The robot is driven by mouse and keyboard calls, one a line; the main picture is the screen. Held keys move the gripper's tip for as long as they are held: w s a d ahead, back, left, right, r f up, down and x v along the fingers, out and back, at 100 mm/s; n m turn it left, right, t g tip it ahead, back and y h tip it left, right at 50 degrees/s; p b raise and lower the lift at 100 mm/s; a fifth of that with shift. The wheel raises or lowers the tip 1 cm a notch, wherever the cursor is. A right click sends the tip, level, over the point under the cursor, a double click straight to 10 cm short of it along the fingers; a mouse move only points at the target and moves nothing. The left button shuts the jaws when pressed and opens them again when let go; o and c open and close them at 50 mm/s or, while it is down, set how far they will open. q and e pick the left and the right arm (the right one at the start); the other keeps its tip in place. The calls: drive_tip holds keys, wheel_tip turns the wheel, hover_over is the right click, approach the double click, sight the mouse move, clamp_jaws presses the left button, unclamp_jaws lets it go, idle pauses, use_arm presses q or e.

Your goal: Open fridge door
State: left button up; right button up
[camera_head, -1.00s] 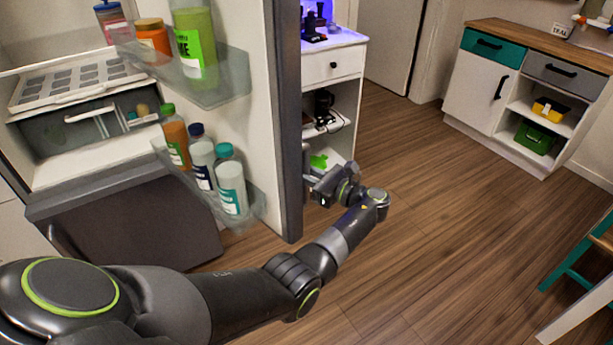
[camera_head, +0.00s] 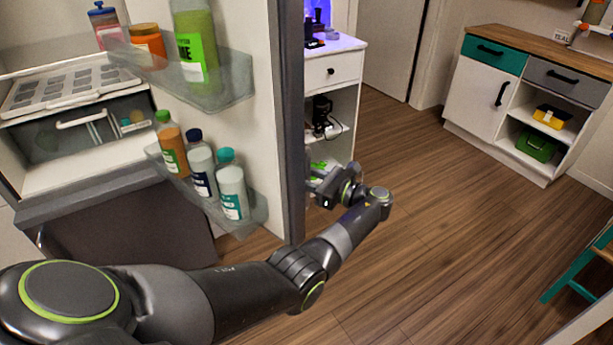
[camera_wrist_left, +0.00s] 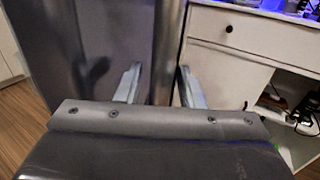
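The fridge door (camera_head: 258,120) stands open in the head view, its inner side with bottle shelves facing me. Its dark edge (camera_head: 292,130) runs vertically near the middle. My left arm reaches past this edge, and my left gripper (camera_head: 316,188) is at the door's outer side, partly hidden by it. In the left wrist view the two fingers of my left gripper (camera_wrist_left: 160,88) are spread apart. The door's grey metal face (camera_wrist_left: 105,45) and vertical edge strip show behind and between them; I cannot tell whether they touch. No handle shows clearly. My right gripper is not in view.
The fridge interior with a clear drawer (camera_head: 90,125) is at the left. Bottles (camera_head: 200,165) stand on the door shelves. A white cabinet (camera_head: 335,75) stands close beyond the door. The wooden floor (camera_head: 420,220) is clear; a teal stool (camera_head: 580,265) is at the right.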

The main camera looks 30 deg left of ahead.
use_arm(q)
drive_tip(key=shift+d, duration=0.15)
